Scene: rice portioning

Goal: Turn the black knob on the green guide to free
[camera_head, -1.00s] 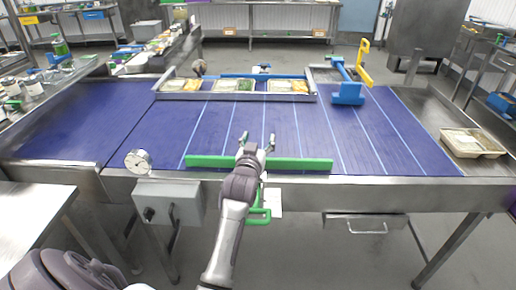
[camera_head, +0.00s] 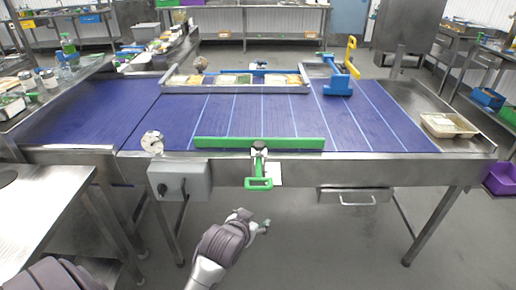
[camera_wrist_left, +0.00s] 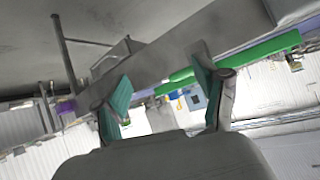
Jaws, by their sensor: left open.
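The green guide (camera_head: 260,143) is a long bar lying along the front edge of the blue belt. A small black knob (camera_head: 259,147) sits at its middle, above a green handle (camera_head: 259,184) that hangs over the table's front. My left gripper (camera_head: 254,222) is below and in front of the handle, off the table and apart from it. It is open and empty. In the left wrist view its two teal-padded fingers (camera_wrist_left: 163,98) are spread, and the green guide (camera_wrist_left: 250,54) crosses behind them at the upper right. The knob cannot be made out there. My right gripper is not in view.
A grey control box (camera_head: 180,180) and a round dial (camera_head: 152,142) are left of the guide. A drawer (camera_head: 354,195) is under the table at right. Trays of food (camera_head: 235,80) stand in a rack at the back. The floor below the handle is clear.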

